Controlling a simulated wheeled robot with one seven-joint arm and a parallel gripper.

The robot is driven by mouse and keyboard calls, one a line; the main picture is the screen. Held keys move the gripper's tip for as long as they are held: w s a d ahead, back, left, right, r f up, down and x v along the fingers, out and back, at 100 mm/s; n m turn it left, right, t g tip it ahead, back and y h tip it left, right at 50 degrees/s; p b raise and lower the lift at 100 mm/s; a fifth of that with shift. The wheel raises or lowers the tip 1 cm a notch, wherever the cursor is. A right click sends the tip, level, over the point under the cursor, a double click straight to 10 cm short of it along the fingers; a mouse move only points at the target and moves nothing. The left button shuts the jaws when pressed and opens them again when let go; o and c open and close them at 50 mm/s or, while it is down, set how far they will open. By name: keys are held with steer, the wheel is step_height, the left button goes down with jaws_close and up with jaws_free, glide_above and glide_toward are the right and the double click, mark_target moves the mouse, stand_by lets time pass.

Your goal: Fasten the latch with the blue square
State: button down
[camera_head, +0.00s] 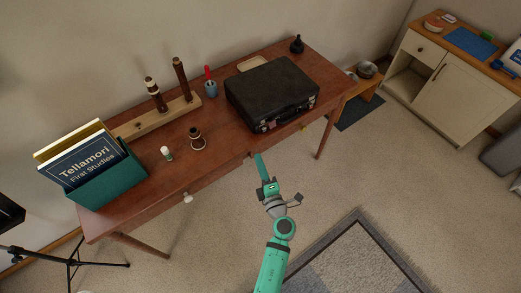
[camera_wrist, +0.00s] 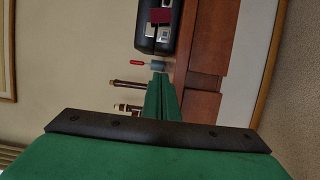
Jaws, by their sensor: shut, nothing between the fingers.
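A black case (camera_head: 270,88) lies closed on the table, with small metal latches (camera_head: 267,127) along its front side. The case also shows at the top of the wrist view (camera_wrist: 145,45), where silver fittings (camera_wrist: 165,32) and a dark red square (camera_wrist: 160,15) are seen on it. I cannot make out a blue square in either view, nor whether any latch is fastened. My gripper (camera_head: 257,156) is shut and empty at the table's front edge, just in front of the case's left front corner and apart from it. Its green fingers (camera_wrist: 162,97) point towards the table.
The wooden table (camera_head: 225,148) also bears a red-handled tool in a blue cup (camera_head: 210,88), a wooden stand with dark pieces (camera_head: 180,108), a dark ring-like piece (camera_head: 197,141) and a green book box (camera_head: 110,178). A cabinet (camera_head: 455,90) stands at right.

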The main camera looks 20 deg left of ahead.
mark_target(252, 142)
steer(key=x, duration=0.9)
steer(key=w+d, duration=0.2)
steer(key=shift+w, duration=0.3)
steer(key=shift+w+d, duration=0.3)
